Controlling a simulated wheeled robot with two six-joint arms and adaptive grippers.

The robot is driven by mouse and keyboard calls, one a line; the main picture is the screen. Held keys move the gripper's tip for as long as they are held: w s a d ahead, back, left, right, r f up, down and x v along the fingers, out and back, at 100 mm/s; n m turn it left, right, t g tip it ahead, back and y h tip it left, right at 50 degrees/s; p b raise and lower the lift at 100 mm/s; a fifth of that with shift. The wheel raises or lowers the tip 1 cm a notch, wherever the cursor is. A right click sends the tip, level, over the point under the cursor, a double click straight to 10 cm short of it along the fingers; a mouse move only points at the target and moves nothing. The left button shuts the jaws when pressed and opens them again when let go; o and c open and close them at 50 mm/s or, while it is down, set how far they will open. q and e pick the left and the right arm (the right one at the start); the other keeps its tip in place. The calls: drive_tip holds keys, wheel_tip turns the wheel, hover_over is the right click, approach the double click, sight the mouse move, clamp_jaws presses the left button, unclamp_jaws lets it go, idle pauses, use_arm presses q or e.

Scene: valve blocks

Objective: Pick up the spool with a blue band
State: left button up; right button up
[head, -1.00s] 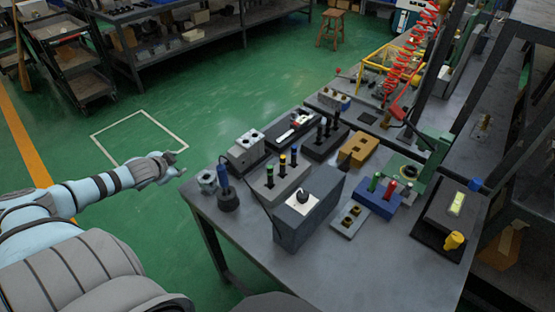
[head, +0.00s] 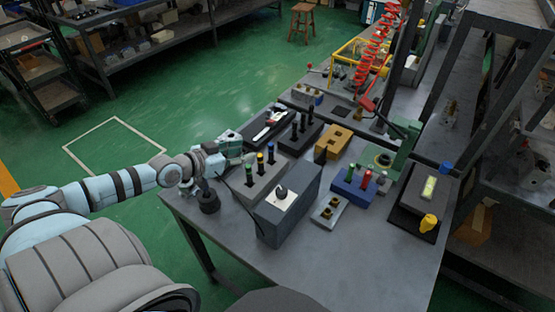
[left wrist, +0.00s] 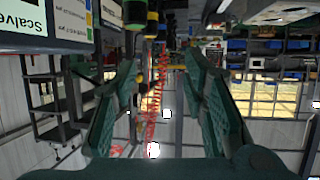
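A grey block (head: 258,188) on the workbench holds a row of three dark upright spools. The spool with a blue band (head: 271,152) is at the far end. The yellow-banded spool (head: 260,160) is in the middle and the green-banded spool (head: 249,172) is nearest. My left gripper (head: 243,157) is just left of the row, apart from it. The left wrist view is upside down. My right gripper is not in view.
A blue block with coloured pegs (head: 357,186) and a tan block (head: 333,143) are to the right.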

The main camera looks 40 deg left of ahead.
sight(269, 146)
use_arm(q)
drive_tip(key=b+x, duration=0.4)
drive_tip(key=x, duration=0.9)
drive_tip(key=shift+s+a+f, duration=0.1)
drive_tip(key=shift+f, duration=0.1)
drive_tip(key=shift+s+r, duration=0.1)
clamp_jaws()
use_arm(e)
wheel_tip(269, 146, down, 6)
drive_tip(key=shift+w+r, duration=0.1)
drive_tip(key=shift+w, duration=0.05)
